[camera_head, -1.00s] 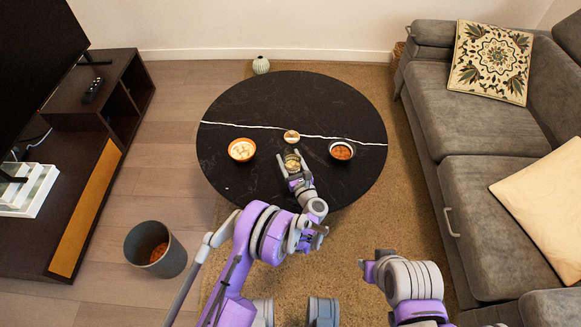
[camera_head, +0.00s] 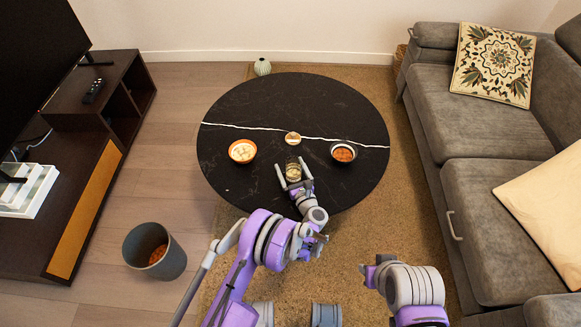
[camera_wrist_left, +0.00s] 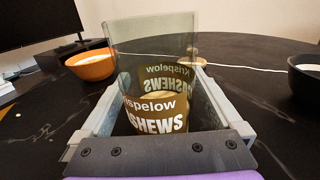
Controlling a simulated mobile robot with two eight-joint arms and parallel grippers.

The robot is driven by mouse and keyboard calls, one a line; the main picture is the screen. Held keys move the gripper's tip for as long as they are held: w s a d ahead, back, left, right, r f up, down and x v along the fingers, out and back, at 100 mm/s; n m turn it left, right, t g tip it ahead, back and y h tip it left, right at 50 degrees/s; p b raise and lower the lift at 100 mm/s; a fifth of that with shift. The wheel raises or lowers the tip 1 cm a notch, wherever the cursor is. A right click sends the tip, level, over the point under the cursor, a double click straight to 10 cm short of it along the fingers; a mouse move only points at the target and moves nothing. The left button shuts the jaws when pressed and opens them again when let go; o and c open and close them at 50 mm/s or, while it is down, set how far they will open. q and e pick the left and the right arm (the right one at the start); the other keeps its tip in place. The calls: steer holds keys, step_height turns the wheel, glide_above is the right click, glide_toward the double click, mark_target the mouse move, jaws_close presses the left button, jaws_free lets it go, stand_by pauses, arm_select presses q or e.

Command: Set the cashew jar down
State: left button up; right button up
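The cashew jar (camera_head: 293,173) is a clear container with a brown and white label. It stands upright on the near part of the round black table (camera_head: 250,105). My left gripper (camera_head: 291,166) is open around it, one finger on each side. In the left wrist view the jar (camera_wrist_left: 155,100) sits between the spread fingers with dark gaps beside its lower part. Its base is partly hidden by the gripper body. My right gripper (camera_head: 369,272) is low in the head view, away from the table, its fingers unclear.
An orange bowl (camera_head: 242,151) stands left of the jar and a dark bowl with orange food (camera_head: 343,152) right of it. A small round item (camera_head: 292,138) lies just behind. The table's far half is clear. A grey bin (camera_head: 165,265) and sofa (camera_head: 465,125) flank the area.

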arm_select(q)
steer(key=shift+r, duration=0.15)
steer(key=shift+s+d, duration=0.2)
steer(key=shift+s, duration=0.1)
steer(key=p+v, duration=0.1)
steer(key=v, duration=1)
steer(key=shift+s, duration=0.15)
